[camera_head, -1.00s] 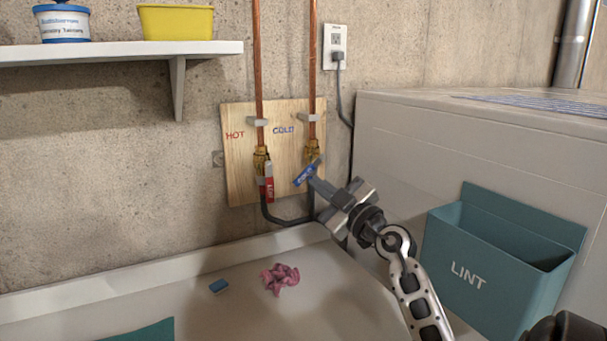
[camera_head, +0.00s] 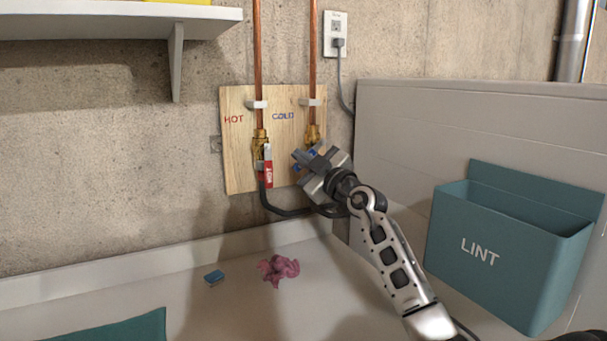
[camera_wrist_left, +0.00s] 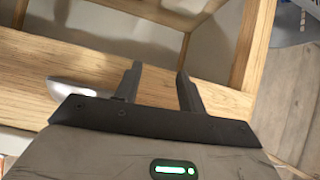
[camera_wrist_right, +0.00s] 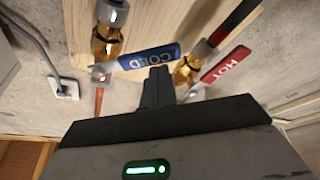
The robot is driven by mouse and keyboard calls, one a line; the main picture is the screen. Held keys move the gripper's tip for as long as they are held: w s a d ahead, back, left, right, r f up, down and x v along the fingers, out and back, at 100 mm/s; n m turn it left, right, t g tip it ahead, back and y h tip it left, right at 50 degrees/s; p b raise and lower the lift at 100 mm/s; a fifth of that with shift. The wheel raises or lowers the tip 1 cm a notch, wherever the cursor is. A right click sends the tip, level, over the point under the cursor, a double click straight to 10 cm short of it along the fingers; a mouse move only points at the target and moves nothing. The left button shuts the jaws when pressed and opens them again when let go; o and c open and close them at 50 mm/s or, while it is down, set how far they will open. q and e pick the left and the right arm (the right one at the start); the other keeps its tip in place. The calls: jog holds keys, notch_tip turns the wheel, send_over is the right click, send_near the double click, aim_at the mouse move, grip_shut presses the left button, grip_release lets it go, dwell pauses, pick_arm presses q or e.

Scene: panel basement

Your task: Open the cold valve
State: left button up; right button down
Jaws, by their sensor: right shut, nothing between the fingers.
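The cold valve (camera_head: 312,133) is a brass body on the right copper pipe, under the word COLD. Its blue lever (camera_wrist_right: 148,57) sits crosswise to the pipe in the right wrist view. In the head view my gripper hides most of the lever; only bits of blue show. My right gripper (camera_head: 303,160) is shut with nothing between its fingers. In the right wrist view its fingertips (camera_wrist_right: 158,74) overlap the lever's lower edge; I cannot tell whether they touch it. My left gripper (camera_wrist_left: 158,80) is open and empty, near a wooden frame, and out of the head view.
The hot valve's red lever (camera_head: 267,167) hangs close on the left. A black hose (camera_head: 285,212) loops below.

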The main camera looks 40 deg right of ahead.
jog(key=shift+d+f, duration=0.1)
dwell(0.5)
jog(key=shift+f+n+y, duration=0.2)
jog(key=shift+n+y, duration=0.2)
jog(key=shift+n, duration=0.6)
